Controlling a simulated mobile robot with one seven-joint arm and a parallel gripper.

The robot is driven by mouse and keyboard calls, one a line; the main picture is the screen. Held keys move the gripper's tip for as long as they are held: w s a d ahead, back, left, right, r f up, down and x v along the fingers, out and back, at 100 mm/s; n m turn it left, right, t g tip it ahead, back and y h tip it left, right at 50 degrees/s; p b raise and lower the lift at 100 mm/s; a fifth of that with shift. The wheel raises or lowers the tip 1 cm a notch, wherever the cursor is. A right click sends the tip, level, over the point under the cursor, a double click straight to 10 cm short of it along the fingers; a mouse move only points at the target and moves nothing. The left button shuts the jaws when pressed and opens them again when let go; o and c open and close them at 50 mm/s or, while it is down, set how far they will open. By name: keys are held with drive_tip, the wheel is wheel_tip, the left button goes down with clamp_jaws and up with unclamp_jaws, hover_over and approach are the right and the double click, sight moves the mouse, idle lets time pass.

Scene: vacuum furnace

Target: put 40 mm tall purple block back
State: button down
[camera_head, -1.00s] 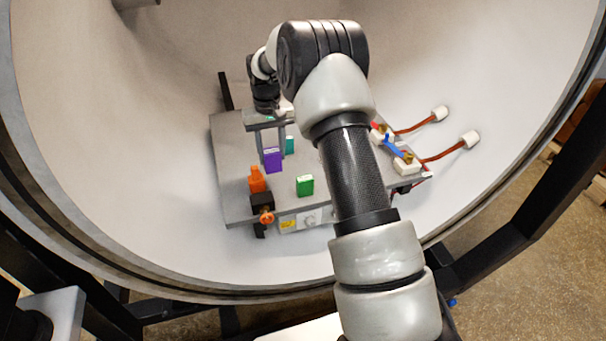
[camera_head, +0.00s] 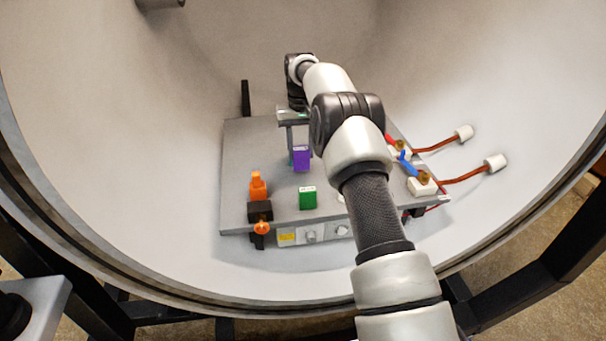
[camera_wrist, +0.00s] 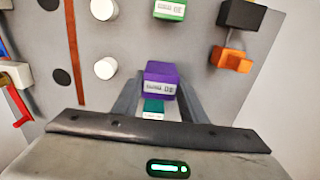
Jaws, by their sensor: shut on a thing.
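The purple block (camera_head: 301,159) is held upright between the fingers of my gripper (camera_head: 297,140), which is shut on it over the grey plate (camera_head: 240,145). In the wrist view the purple block (camera_wrist: 159,80) sits between the two finger tips (camera_wrist: 157,92), with its label showing. I cannot tell whether its base touches the plate. A green block (camera_head: 307,198) stands on the plate nearer the front edge; it also shows at the top of the wrist view (camera_wrist: 170,10). A teal block (camera_wrist: 153,107) shows just behind the purple one in the wrist view.
An orange part (camera_head: 258,186) in a black holder (camera_head: 260,211) is at the plate's front left. White round pieces (camera_wrist: 105,68) and dark round spots lie on the plate. Red and blue levers (camera_head: 407,163) with white-tipped cables are at the right. The curved chamber wall surrounds everything.

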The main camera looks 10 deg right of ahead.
sight(301, 167)
drive_tip(key=shift+f, duration=3.15)
drive_tip(key=shift+f, duration=0.1)
drive_tip(key=shift+f, duration=0.1)
drive_tip(key=c, duration=1.1)
unclamp_jaws()
